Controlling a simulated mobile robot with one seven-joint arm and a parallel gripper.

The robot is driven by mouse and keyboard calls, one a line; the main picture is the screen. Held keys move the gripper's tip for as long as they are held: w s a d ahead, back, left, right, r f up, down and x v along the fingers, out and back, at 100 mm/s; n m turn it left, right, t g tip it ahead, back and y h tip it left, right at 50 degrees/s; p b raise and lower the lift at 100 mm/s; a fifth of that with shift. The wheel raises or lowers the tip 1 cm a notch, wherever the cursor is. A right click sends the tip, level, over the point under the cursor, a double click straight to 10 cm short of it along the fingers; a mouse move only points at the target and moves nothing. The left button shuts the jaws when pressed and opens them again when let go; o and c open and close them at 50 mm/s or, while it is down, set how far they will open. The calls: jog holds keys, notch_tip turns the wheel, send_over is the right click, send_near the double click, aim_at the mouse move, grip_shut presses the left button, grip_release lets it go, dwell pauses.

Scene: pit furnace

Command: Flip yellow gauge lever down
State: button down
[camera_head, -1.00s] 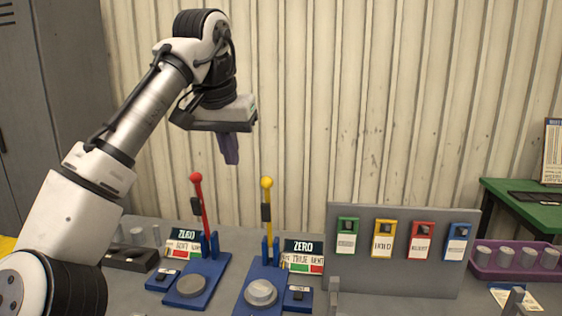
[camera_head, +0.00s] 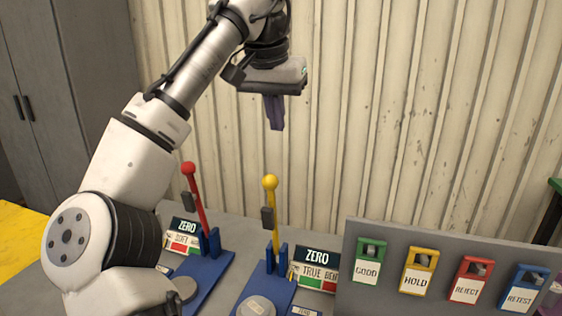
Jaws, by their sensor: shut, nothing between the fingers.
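The yellow gauge lever (camera_head: 272,215) stands upright on a blue base (camera_head: 284,289), with a yellow ball on top and a dark block on its shaft. A round grey disc (camera_head: 256,306) sits at the front of that base. A similar red lever (camera_head: 196,200) stands to its left, tilted slightly. My gripper (camera_head: 276,128) is shut and empty, pointing down above the yellow ball and apart from it. How far it is in depth from the lever is hard to tell.
A ZERO sign (camera_head: 317,257) stands right of the yellow lever. A grey panel (camera_head: 405,236) with green, yellow, red and blue tags stands farther right. The corrugated wall (camera_head: 420,120) is behind, and a grey cabinet (camera_head: 75,80) is at left.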

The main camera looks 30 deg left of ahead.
jog(key=shift+s, duration=0.15)
notch_tip(320, 180, down, 9)
jog(key=p, duration=0.1)
jog(key=shift+s+d+f, duration=0.15)
jog(key=shift+s+f, duration=0.05)
jog(key=shift+s, duration=0.2)
dwell(0.4)
jog(key=shift+f, duration=0.1)
